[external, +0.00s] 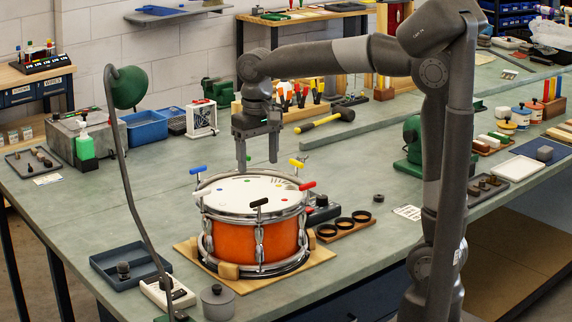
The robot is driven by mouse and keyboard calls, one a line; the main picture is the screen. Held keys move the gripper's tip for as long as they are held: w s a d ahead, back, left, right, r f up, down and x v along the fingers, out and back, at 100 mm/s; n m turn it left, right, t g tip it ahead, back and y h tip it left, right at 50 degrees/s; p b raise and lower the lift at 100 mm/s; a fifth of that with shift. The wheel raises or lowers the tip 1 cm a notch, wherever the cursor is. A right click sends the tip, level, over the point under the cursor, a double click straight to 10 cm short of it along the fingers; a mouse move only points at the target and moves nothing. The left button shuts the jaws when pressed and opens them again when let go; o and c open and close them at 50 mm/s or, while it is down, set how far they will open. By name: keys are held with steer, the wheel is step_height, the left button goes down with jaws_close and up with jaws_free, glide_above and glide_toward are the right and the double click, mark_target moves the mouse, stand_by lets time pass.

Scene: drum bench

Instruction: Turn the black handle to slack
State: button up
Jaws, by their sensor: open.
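An orange snare drum (254,238) with a white head sits on a wooden board (190,250) on the green bench. Several T-shaped keys with coloured handles stand around its rim. The black handle (259,203) is at the near side of the rim, its bar lying roughly left to right. A blue handle (198,170), a yellow handle (297,163) and a red handle (307,186) also stand on the rim. My gripper (257,166) is open and empty, pointing down above the far part of the drum head, apart from the black handle.
A lamp with a green shade (129,87) and thin curved stem rises left of the drum. A dark tray (125,262) and a grey pot (217,301) stand at the front left. A wooden rack with black rings (344,226) lies right of the drum.

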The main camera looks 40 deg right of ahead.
mark_target(259, 200)
step_height(259, 200, down, 10)
steer(key=shift+r, duration=0.1)
stand_by(0.4)
steer(key=c, duration=1)
steer(key=shift+n, duration=0.3)
